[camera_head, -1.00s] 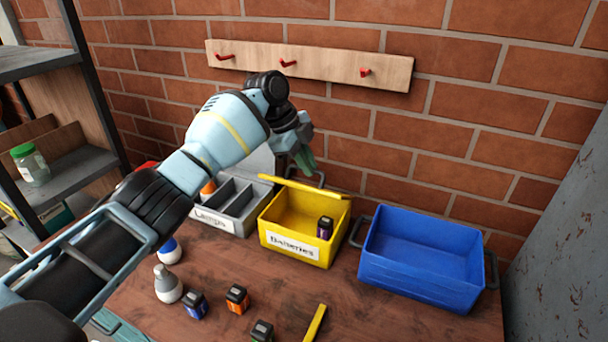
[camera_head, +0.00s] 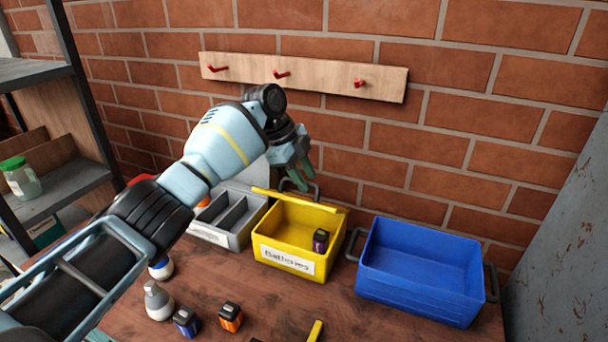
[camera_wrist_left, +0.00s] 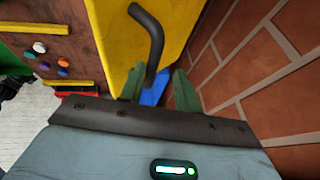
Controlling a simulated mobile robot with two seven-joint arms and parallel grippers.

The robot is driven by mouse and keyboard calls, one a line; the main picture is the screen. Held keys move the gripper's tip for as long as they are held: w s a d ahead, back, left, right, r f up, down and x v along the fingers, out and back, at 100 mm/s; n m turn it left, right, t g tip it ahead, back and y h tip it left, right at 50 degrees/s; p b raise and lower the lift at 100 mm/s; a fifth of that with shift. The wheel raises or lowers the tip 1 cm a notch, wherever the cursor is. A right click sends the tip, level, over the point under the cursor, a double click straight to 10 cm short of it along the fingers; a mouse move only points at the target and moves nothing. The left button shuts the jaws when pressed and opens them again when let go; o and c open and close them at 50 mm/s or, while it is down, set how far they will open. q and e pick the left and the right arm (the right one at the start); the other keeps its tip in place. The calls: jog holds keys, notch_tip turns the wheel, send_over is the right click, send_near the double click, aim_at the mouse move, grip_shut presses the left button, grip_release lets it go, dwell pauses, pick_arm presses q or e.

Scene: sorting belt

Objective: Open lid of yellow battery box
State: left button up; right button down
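The yellow battery box (camera_head: 265,243), labelled Batteries, stands on the table between a grey box and a blue crate. Its yellow lid (camera_head: 325,206) is raised at the back edge, seen nearly edge-on, and the inside is exposed. A dark battery (camera_head: 320,240) stands inside. My left gripper (camera_head: 305,172) is above and behind the lid, its green fingers apart. In the left wrist view, the lid (camera_wrist_left: 100,25) fills the upper middle and its dark bent handle (camera_wrist_left: 150,35) reaches down near the open fingers (camera_wrist_left: 158,88). Contact cannot be told. My right gripper is not in view.
The grey lamp box (camera_head: 240,238) is left of the yellow box and the blue crate (camera_head: 420,285) right of it. A bulb (camera_head: 158,301), a blue battery (camera_head: 186,322) and an orange battery (camera_head: 231,317) lie in front. The brick wall (camera_head: 450,160) is close behind.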

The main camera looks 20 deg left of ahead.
pick_arm(q)
jog(key=shift+v, duration=3.95)
